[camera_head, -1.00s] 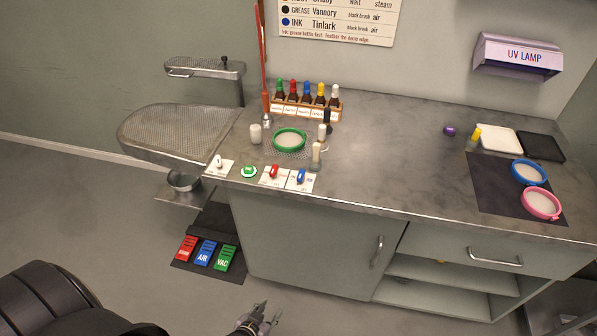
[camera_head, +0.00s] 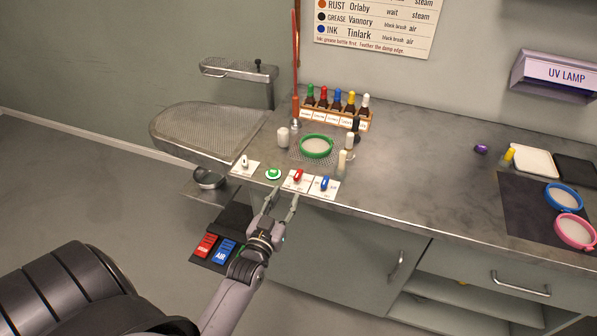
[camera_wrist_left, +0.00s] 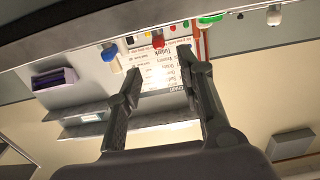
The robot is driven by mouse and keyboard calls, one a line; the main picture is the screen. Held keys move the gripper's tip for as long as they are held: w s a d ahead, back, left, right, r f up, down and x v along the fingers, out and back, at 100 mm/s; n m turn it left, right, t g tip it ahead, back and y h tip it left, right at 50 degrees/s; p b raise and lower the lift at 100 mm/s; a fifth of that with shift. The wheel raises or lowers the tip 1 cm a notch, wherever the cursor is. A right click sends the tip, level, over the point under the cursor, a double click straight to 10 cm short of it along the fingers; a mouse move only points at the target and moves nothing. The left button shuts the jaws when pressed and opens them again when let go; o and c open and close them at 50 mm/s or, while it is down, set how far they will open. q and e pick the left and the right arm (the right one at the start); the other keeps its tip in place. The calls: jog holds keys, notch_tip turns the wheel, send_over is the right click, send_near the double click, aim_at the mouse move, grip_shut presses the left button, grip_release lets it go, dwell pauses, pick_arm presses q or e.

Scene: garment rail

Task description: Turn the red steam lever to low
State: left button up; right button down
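The red steam lever (camera_head: 298,175) stands on a white plate (camera_head: 291,187) at the counter's front edge, between the green button (camera_head: 273,173) and the blue lever (camera_head: 324,183). My left gripper (camera_head: 280,201) is open and empty, just in front of and below the counter edge, apart from the lever. In the left wrist view the red lever (camera_wrist_left: 158,40) shows beyond and between the open fingertips (camera_wrist_left: 158,66). The blue lever (camera_wrist_left: 110,53) is to its left there. My right gripper is not in view.
A white lever (camera_head: 244,161) stands left of the green button. A green-rimmed round dish (camera_head: 316,146), a pale bottle (camera_head: 342,162) and a rack of bottles (camera_head: 336,116) stand behind the levers. Foot pedals (camera_head: 224,251) lie on the floor.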

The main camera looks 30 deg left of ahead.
aim_at(296, 178)
pick_arm(q)
jog(key=x, duration=1.1)
jog(key=shift+d+p, duration=0.1)
jog(key=shift+p, duration=0.3)
grip_shut()
